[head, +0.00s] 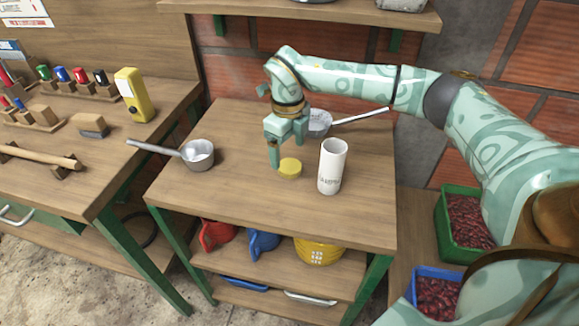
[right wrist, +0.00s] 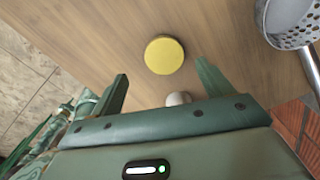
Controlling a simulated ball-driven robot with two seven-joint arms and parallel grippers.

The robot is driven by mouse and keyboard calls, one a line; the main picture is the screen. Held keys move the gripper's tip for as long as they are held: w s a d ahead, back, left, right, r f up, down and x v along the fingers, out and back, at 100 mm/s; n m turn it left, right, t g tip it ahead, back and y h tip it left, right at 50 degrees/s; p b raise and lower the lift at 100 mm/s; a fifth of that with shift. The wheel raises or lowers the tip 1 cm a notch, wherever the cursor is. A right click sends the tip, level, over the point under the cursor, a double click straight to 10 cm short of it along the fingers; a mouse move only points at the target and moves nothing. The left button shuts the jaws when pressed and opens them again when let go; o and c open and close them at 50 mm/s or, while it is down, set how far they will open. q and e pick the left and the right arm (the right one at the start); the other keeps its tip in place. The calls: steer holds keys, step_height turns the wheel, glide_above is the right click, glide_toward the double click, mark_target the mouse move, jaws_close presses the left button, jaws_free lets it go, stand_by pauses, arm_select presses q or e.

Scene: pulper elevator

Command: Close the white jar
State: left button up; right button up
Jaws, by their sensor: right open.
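The white jar (head: 332,166) stands upright on the wooden table with its top open. A round yellow lid (head: 290,169) lies flat on the table just left of the jar. My right gripper (head: 287,152) is open and points down close above the lid, on its far left side. In the right wrist view the lid (right wrist: 164,55) shows ahead of the two spread fingers, apart from them. A small pale rounded thing (right wrist: 178,98) shows near the palm; I cannot tell what it is. My left gripper is not in view.
A saucepan (head: 198,155) sits on the table's left with its handle outward. A strainer (head: 319,122) lies behind my gripper, its handle reaching right. Jugs and a yellow container (head: 318,251) stand on the shelf below. The table's front is clear.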

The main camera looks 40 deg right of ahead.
mark_target(290, 165)
steer(key=f+b, duration=0.1)
steer(key=f, duration=0.2)
steer(key=f+b, duration=0.1)
steer(key=f, duration=0.1)
steer(key=shift+w+d+f+b, duration=0.1)
steer(key=shift+d+f+b, duration=0.15)
steer(key=shift+d+b, duration=0.1)
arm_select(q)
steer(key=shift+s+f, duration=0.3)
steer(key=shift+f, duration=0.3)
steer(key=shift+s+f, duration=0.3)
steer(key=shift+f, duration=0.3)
arm_select(e)
steer(key=shift+r, duration=0.1)
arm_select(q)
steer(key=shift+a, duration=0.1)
arm_select(e)
steer(key=c, duration=1.1)
steer(key=shift+r, duration=0.1)
